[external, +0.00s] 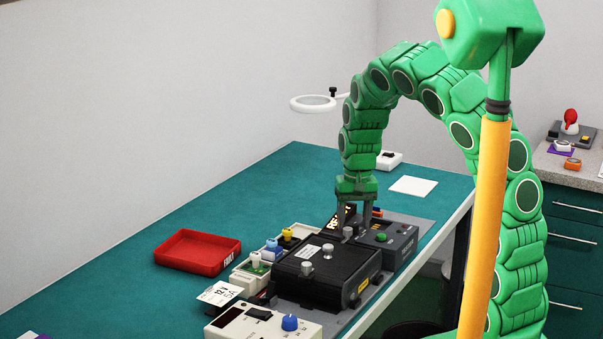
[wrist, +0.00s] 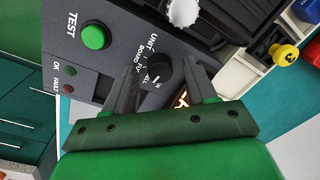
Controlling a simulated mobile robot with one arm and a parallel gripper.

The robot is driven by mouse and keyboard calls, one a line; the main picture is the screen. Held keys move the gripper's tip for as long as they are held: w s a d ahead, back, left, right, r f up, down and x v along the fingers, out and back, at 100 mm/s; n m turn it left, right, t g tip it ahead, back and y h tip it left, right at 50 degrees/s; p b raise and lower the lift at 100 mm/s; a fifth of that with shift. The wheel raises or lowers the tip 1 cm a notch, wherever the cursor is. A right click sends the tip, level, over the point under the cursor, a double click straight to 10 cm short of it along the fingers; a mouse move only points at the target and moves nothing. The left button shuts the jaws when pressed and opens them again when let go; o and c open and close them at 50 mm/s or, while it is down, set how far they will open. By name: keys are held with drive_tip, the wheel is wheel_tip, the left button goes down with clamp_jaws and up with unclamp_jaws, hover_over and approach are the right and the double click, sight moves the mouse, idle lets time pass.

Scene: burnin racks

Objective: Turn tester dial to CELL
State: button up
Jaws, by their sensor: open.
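The tester (external: 398,244) is a dark grey box with a green TEST button (wrist: 95,37) and OK and FAULT lamps, best seen in the wrist view. Its dial (wrist: 162,70) is a small black knob with printed labels around it, including UNIT, BOARD and a partly covered CELL. The mark it points to is too small to tell. My gripper (wrist: 166,76) is open, with one finger on each side of the dial; contact cannot be told. In the external view, my gripper (external: 355,215) points down over the tester, and the dial is not clearly visible.
A black ribbed box with silver knobs (external: 328,272) stands against the tester. Small blue and yellow items (external: 280,242) stand beside it. A red tray (external: 198,251) lies to the left. A white panel with a blue knob (external: 264,325) is in front. The green bench behind is mostly clear.

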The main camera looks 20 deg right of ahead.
wheel_tip(320, 180, up, 6)
drive_tip(key=shift+w+d+r, duration=0.1)
drive_tip(key=shift+d+r, duration=0.05)
drive_tip(key=shift+r, duration=0.6)
drive_tip(key=shift+r, duration=0.15)
wheel_tip(320, 180, up, 9)
drive_tip(key=t+y, duration=0.1)
drive_tip(key=y, duration=0.1)
hover_over(355, 224)
drive_tip(key=s+d, duration=0.3)
drive_tip(key=s, duration=0.1)
drive_tip(key=s+r+t+y, duration=0.1)
drive_tip(key=s+r+t, duration=0.1)
drive_tip(key=s+r, duration=0.4)
drive_tip(key=s+d+f+g+h, duration=0.1)
drive_tip(key=s+d+f, duration=0.2)
drive_tip(key=s, duration=0.4)
drive_tip(key=s+d+f+g+h, duration=0.1)
drive_tip(key=s+d+f+g, duration=0.1)
drive_tip(key=s+d+f, duration=0.2)
drive_tip(key=s+d+f+n+g+h, duration=0.1)
drive_tip(key=s+d+f, duration=0.2)
drive_tip(key=s+d, duration=0.4)
drive_tip(key=s, duration=0.4)
drive_tip(key=shift+s+d+f+g+h, duration=0.2)
drive_tip(key=shift+s+f+g+h, duration=0.1)
drive_tip(key=shift+s+g, duration=0.1)
